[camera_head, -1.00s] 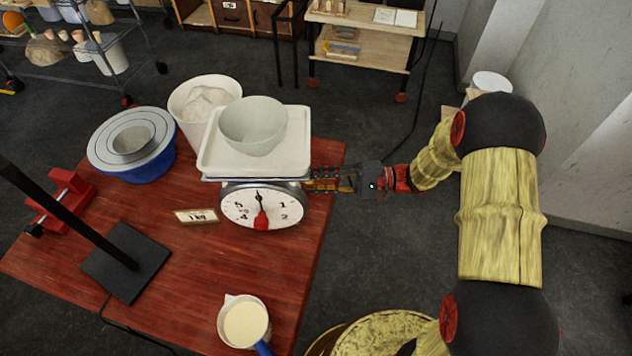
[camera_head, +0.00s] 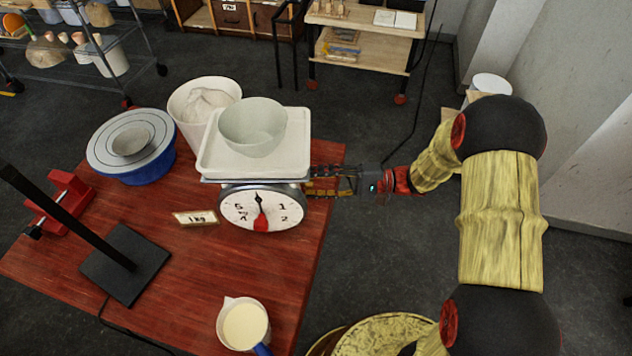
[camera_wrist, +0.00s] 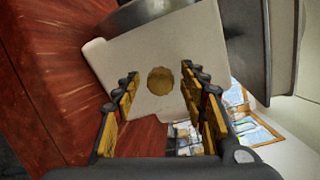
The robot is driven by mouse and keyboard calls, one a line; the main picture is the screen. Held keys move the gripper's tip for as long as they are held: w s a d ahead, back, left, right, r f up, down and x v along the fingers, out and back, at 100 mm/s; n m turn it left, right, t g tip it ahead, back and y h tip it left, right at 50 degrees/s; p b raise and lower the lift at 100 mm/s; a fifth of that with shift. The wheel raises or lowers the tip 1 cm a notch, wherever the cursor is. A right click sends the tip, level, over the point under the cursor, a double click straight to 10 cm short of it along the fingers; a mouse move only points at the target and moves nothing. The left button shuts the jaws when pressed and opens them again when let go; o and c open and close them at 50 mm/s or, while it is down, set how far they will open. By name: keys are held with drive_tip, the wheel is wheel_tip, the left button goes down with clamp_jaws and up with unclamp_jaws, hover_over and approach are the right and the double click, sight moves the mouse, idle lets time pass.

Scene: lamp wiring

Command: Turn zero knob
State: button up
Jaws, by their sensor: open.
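The kitchen scale has a white round dial (camera_head: 262,208) with a red and black pointer, close to the top of the dial. Its square white pan (camera_head: 218,166) carries a pale green bowl (camera_head: 253,125). In the wrist view the zero knob (camera_wrist: 160,81), a round brass disc, sits on the scale's cream side face (camera_wrist: 115,55). My gripper (camera_head: 312,182) is at the right side of the scale, below the pan. In the wrist view my gripper (camera_wrist: 158,85) is open, its fingers on either side of the knob in the picture. I cannot tell whether they touch it.
A card (camera_head: 195,218) reading "1 kg" lies left of the dial. A white bucket (camera_head: 182,100) and a blue bowl (camera_head: 150,168) stand behind left. A jug (camera_head: 245,325) stands at the front. A black stand (camera_head: 127,265) and red clamp (camera_head: 62,195) are at left.

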drive_tip(key=s+d, duration=0.1)
drive_tip(key=d, duration=1.1)
drive_tip(key=shift+r, duration=0.15)
idle(0.4)
